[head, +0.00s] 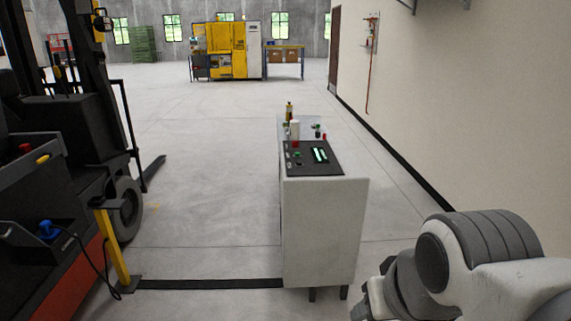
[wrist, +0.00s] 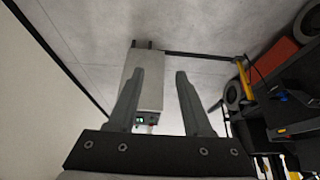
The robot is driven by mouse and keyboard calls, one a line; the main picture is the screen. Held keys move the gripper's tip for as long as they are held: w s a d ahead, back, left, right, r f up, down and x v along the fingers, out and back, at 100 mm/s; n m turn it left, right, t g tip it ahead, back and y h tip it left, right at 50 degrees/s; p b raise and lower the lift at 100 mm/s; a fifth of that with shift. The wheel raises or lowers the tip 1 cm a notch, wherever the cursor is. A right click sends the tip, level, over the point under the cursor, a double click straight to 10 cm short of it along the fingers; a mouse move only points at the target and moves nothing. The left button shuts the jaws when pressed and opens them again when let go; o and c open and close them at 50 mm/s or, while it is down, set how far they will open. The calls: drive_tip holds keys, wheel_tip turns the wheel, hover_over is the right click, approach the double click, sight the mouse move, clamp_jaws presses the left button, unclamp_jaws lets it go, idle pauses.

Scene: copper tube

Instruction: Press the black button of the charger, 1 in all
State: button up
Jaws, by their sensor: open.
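The charger (head: 325,235) is a pale grey cabinet standing upright on the floor at the centre of the head view. Its dark sloped top panel (head: 325,170) carries a lit green-white display (head: 320,155) and small red and green controls. I cannot single out the black button against the dark panel. My gripper is open and empty, apart from the cabinet. In the head view my arm is at the lower right.
A forklift (head: 60,140) stands close on the left, with a yellow post (head: 112,248) and a blue plug (head: 48,230). A bottle (head: 289,110) and small items stand behind the panel. A plain wall (head: 450,100) runs along the right.

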clamp_jaws()
idle(1.8)
